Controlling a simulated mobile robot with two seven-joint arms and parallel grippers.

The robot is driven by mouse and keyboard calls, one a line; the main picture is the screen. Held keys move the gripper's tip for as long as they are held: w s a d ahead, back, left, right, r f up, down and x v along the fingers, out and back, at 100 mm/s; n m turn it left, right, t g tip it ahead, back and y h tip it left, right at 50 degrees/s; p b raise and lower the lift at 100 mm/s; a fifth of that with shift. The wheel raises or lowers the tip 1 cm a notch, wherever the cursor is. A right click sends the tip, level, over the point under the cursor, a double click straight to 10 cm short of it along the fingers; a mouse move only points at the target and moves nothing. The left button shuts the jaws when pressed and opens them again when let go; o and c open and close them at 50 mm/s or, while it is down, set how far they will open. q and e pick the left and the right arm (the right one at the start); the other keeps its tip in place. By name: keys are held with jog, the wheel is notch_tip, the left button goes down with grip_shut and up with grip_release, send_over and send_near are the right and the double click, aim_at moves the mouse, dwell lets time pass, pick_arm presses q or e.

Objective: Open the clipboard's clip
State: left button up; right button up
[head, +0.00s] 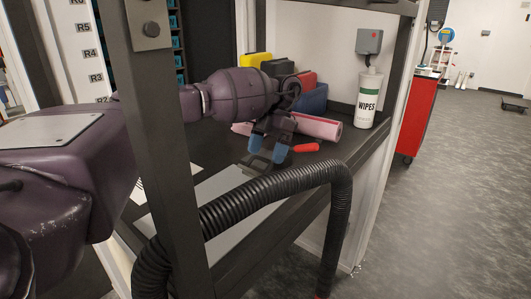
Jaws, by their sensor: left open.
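A flat pale grey board (213,188), which looks like the clipboard, lies on the dark bench top. The post and a black hose cover parts of it. A thin, dark piece (252,165) at its far end may be the clip; it is too small to tell whether it is open or shut. My left gripper (268,150), with blue fingertips, points down just above and beyond that far end. Its fingers are apart with nothing seen between them. I cannot tell whether it touches the clip. My right gripper is not in view.
A red-handled item (305,148) lies just right of the gripper. Behind are a pink roll (320,127), coloured bins (312,100) and a wipes canister (368,101). A ribbed black hose (265,198) and a dark upright post (165,150) stand in front of the bench.

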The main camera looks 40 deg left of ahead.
pick_arm(q)
jog(key=v, duration=0.6)
jog(key=shift+r+p, duration=0.3)
jog(key=shift+w, duration=0.15)
